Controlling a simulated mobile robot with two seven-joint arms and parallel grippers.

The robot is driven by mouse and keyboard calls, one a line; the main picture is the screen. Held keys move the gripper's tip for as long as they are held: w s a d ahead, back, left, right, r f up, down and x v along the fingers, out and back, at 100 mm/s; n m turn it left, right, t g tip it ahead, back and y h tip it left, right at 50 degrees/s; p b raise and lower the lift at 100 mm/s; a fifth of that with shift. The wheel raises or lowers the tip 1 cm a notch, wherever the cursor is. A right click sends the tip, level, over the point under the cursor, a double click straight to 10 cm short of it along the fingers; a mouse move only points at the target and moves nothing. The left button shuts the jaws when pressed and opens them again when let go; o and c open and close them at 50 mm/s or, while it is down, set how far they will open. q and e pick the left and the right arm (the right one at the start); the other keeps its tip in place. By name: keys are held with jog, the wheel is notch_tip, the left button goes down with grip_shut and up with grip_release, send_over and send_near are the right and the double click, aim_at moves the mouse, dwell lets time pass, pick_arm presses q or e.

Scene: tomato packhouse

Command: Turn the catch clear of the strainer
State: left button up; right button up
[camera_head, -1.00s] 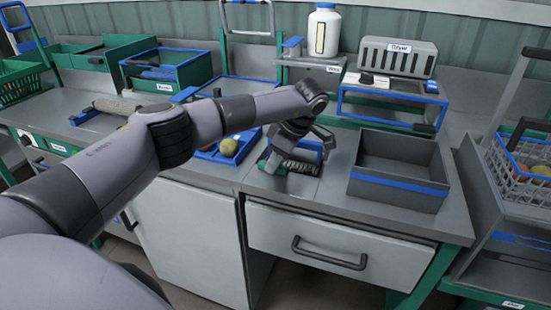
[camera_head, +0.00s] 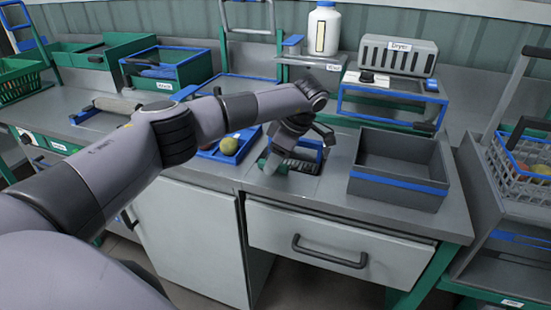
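My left arm reaches across from the left, and its gripper (camera_head: 292,150) points down at the counter's front part. The gripper is over the left side of a small dark, ribbed or grated fixture with a blue and green frame (camera_head: 318,157), which appears to be the strainer. The gripper covers part of it. I cannot make out the catch; it is small or hidden by the gripper. I cannot tell how far the fingers are apart or whether they touch anything. My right gripper is not in view.
A blue tray (camera_head: 238,151) with a round yellow-green fruit (camera_head: 229,146) lies left of the gripper. An empty dark grey bin (camera_head: 398,190) with a blue stripe stands to the right. A dryer (camera_head: 398,57) and a white bottle (camera_head: 322,30) stand behind. A closed drawer (camera_head: 340,245) is below.

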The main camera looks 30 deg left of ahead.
aim_at(286, 166)
pick_arm(q)
jog(key=shift+d+r, duration=0.1)
jog(key=v, duration=0.7)
dwell(0.5)
